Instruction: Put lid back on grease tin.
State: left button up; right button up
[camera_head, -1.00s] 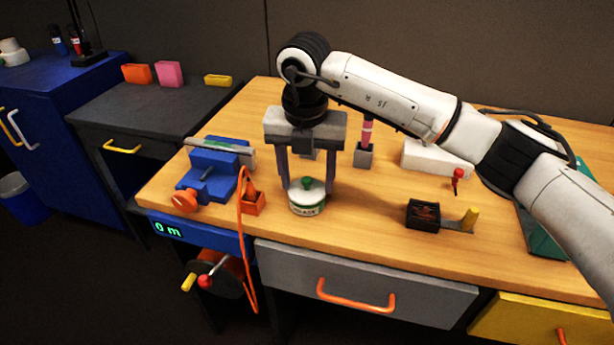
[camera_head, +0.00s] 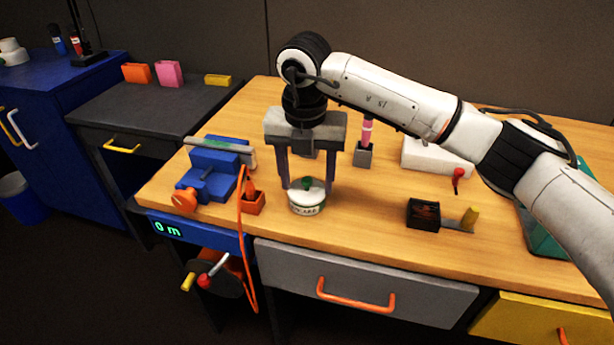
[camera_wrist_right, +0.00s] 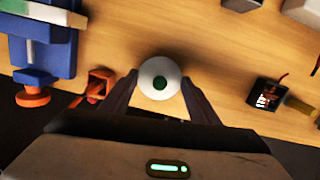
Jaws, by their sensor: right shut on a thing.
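The grease tin (camera_head: 306,209) stands upright on the wooden bench, a short white and green can with lettering on its front. Its white lid (camera_head: 299,194) with a green knob (camera_head: 308,184) is on top of it, and I see no clear gap between them. The lid (camera_wrist_right: 149,84) and its knob (camera_wrist_right: 159,85) also show from above in the right wrist view. My right gripper (camera_head: 308,187) points down with one finger on each side, shut on the lid. The gripper (camera_wrist_right: 159,80) hides part of the rim. My left gripper is out of view.
A blue vise (camera_head: 214,168) and an orange holder (camera_head: 253,202) with an orange cord stand left of the tin. A grey holder (camera_head: 364,155) with a pink tool is behind. A black box (camera_head: 423,214) is right. The bench front edge is close.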

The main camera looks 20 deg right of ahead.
dwell(0.4)
jog(key=o, duration=1.6)
jog(key=shift+c, duration=0.2)
jog(key=shift+r, duration=0.15)
jog(key=shift+r+p, duration=0.75)
jog(key=shift+r, duration=0.25)
jog(key=shift+r+p, duration=1.15)
jog(key=shift+r, duration=0.6)
jog(key=shift+r+p, duration=0.35)
jog(key=shift+r, duration=0.25)
jog(key=shift+c, duration=0.3)
